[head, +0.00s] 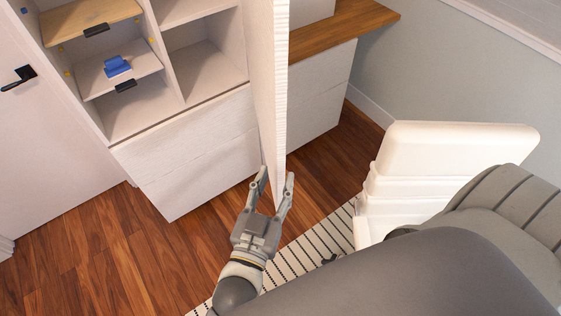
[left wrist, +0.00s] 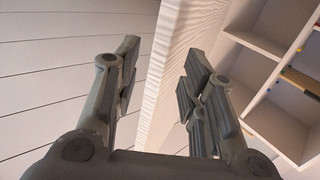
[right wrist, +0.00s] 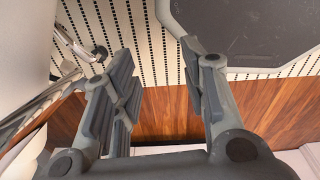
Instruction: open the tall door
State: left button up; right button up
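The tall door (head: 267,90) is a white textured panel. In the head view it stands swung out from the shelf cabinet, nearly edge-on, beside the open shelves. My left gripper (head: 276,183) is open at the door's lower front edge, with one finger on each side of it. In the left wrist view the door (left wrist: 182,50) rises between the spread fingers (left wrist: 160,70); a gap shows on the left finger's side, and contact at the right finger is unclear. My right gripper (right wrist: 160,85) is open and empty in the right wrist view; it is hidden in the head view.
Open shelves (head: 205,72) hold a blue object (head: 116,66). White drawers (head: 190,150) lie below. A wooden-topped cabinet (head: 340,30) stands behind the door. A white chair (head: 440,150) is at right, near a striped rug (head: 315,236). Wooden floor (head: 100,245) is clear at left.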

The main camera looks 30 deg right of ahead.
pick_arm(q)
jog(key=shift+v, duration=1.55)
jog(key=shift+w, duration=0.1)
jog(key=w+a+f+n+g+y, duration=0.1)
jog(key=a+f+y, duration=0.25)
jog(key=f, duration=0.85)
jog(key=w+a+f+g+y, duration=0.15)
jog(key=a+f, duration=0.25)
jog(key=f, duration=0.8)
jog(key=s+a+f+n+g+y+b, duration=0.1)
jog(key=s+a+f+y, duration=0.1)
jog(key=a+f, duration=0.45)
jog(key=s+a+f+n+g+y+b, duration=0.15)
jog(key=a+f, duration=0.25)
jog(key=f, duration=0.6)
jog(key=s+a+f+n+g+y, duration=0.1)
jog(key=s+a+f+g+y, duration=0.1)
jog(key=s+a+f, duration=0.6)
jog(key=s+a+f+n+g+y, duration=0.2)
jog(key=s+a+f+g, duration=0.2)
jog(key=s+a+f, duration=0.5)
jog(key=s+a, duration=0.2)
jog(key=s, duration=0.5)
jog(key=shift+a+g, duration=0.25)
jog(key=shift+g, duration=0.05)
